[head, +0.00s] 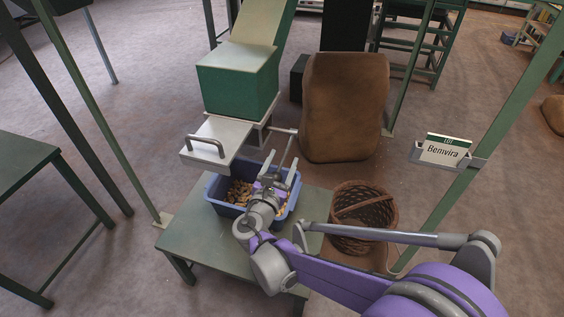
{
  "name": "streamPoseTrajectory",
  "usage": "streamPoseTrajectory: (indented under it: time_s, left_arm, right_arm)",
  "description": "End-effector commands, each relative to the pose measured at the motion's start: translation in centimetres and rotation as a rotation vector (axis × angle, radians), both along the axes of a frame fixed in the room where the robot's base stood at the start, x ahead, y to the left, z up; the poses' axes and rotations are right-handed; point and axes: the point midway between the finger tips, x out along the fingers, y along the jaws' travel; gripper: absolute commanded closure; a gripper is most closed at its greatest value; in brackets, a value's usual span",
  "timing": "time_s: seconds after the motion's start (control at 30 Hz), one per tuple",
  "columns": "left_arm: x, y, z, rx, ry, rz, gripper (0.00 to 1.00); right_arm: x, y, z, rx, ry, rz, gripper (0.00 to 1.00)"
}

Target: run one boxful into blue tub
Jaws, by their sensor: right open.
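A blue tub (226,208) stands on a low green table (189,240) and holds a layer of brown nuts (240,191). Above and behind it is a green hopper box (238,88) with a sloping chute on top. A pale slide plate with a grey bar handle (206,144) sticks out below the box, towards the left. A thin grey lever (289,148) reaches out to the right of the box and bends down. My right gripper (280,161) is open over the tub's right part, with the lever's lower end close to its fingers; contact is unclear. My left gripper is out of view.
A wicker basket (363,228) stands on the floor right of the table. A brown sack (345,105) is behind it. Green posts frame the spot; the right one bears a card reading "Lot Benivira" (446,151). Another green table (18,165) is at left.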

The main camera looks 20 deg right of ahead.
Motion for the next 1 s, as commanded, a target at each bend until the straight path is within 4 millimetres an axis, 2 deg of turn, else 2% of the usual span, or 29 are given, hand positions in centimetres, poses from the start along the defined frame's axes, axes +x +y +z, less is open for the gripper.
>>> streamPoseTrajectory:
  time_s: [0.27, 0.6, 0.63, 1.0]
  left_arm:
    - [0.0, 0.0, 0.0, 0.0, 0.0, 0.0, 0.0]
    - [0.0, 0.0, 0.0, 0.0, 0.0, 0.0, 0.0]
    - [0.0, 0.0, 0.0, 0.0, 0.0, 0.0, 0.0]
    - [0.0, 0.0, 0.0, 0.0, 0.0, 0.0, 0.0]
  right_arm:
    - [0.1, -0.06, 0.02, 0.0, 0.0, 0.0, 0.36]
    - [0.08, -0.04, 0.01, 0.001, 0.001, 0.0, 0.97]
    - [0.08, -0.04, 0.01, 0.001, 0.001, 0.0, 1.0]
    - [0.07, -0.03, -0.01, 0.001, 0.001, 0.0, 1.0]
